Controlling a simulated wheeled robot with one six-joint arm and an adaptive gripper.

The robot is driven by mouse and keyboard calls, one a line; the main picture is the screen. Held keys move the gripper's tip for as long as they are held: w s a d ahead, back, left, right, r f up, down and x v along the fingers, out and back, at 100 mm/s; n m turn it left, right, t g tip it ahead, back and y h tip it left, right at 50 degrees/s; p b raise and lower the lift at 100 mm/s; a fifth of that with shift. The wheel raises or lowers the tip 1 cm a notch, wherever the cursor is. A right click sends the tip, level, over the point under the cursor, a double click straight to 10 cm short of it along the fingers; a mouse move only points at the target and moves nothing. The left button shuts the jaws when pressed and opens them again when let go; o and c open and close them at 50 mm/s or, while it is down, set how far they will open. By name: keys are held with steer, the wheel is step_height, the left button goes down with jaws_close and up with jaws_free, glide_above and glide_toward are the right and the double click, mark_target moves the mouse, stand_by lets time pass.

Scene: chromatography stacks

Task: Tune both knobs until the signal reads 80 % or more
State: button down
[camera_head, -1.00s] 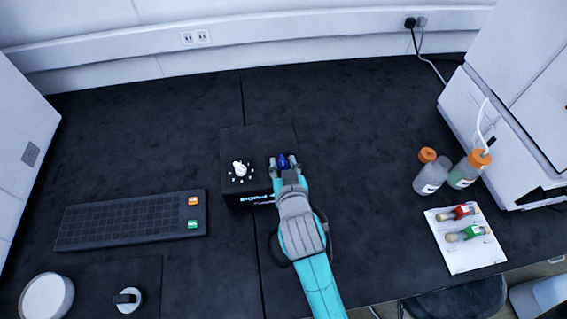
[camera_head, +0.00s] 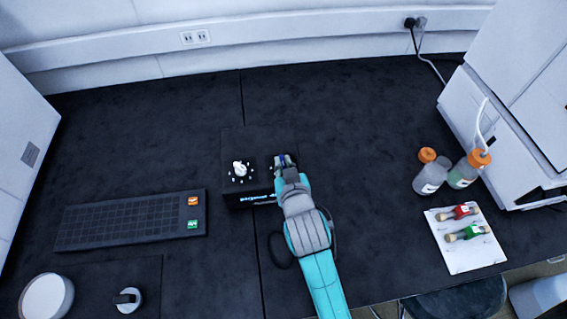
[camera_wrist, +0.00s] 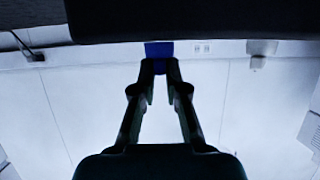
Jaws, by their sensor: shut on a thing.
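A black tuning box (camera_head: 232,145) stands on the dark bench, with lit text (camera_head: 258,199) on its front that is too small to read. A white knob (camera_head: 239,168) with white dial marks sits on its top at the left. A blue knob (camera_head: 282,158) sits at the right, mostly covered by my gripper. My gripper (camera_head: 283,162) is shut on the blue knob. In the wrist view its fingertips (camera_wrist: 160,66) close on the blue knob (camera_wrist: 158,50) under the dark edge of the box.
A dark keypad (camera_head: 130,220) with orange and green keys lies to the left. Orange-capped bottles (camera_head: 430,175) and a white card (camera_head: 465,255) with red and green vials are at the right. The bench behind the box is clear.

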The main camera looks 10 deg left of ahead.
steer(key=n+g+y, duration=0.1)
steer(key=n+y, duration=0.2)
steer(key=d+n+g+y, duration=0.1)
steer(key=shift+w+g+y, duration=0.3)
steer(key=shift+w+n+g+y, duration=0.2)
steer(key=shift+n+g+y, duration=1)
steer(key=shift+n+g, duration=0.6)
steer(key=shift+n, duration=0.4)
steer(key=c, duration=1.2)
jaws_free()
steer(key=v, duration=1.2)
steer(key=shift+d+f, duration=0.15)
steer(key=shift+f, duration=0.05)
